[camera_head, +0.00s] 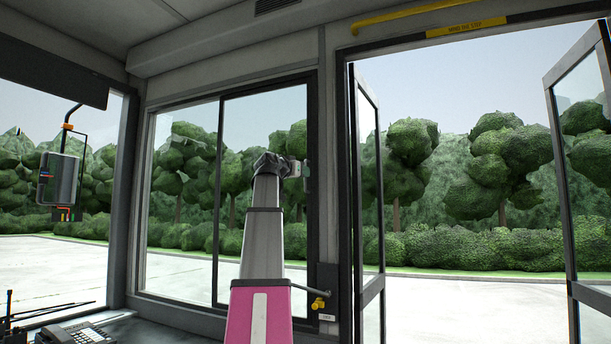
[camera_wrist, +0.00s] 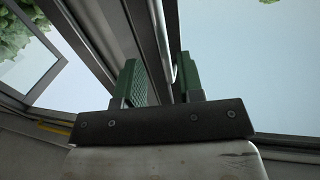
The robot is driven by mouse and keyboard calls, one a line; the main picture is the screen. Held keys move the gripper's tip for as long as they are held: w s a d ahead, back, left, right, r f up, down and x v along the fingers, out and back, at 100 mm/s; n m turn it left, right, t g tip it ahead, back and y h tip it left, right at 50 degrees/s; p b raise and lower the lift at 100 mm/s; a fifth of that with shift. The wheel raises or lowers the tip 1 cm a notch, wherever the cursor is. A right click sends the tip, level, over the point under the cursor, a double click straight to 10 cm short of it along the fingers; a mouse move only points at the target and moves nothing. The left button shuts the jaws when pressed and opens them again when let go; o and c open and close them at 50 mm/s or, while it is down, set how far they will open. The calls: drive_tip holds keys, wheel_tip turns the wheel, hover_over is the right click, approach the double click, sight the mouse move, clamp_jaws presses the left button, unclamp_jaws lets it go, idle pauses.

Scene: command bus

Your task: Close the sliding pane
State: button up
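The side window has a dark frame with a left pane (camera_head: 180,240) and a right pane (camera_head: 245,120), divided by a dark upright bar (camera_head: 216,200). I cannot tell which pane slides or whether there is an open gap. My gripper (camera_head: 304,175) is at the right upright of this window, about mid-height. In the wrist view, my gripper's two green fingers (camera_wrist: 157,82) stand apart. A dark upright and a thin silvery bar (camera_wrist: 163,40) run between them, the bar closer to the right finger. I see no clear contact with either finger.
Right of the window is a doorway with open glass door leaves (camera_head: 368,190) (camera_head: 568,180). A yellow handrail (camera_head: 400,15) runs above. A phone (camera_head: 78,334) and mirror (camera_head: 60,178) are at the left.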

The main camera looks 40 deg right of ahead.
drive_tip(key=s+a, duration=0.1)
drive_tip(key=a, duration=0.5)
drive_tip(key=shift+s+a, duration=0.2)
drive_tip(key=shift+a, duration=0.15)
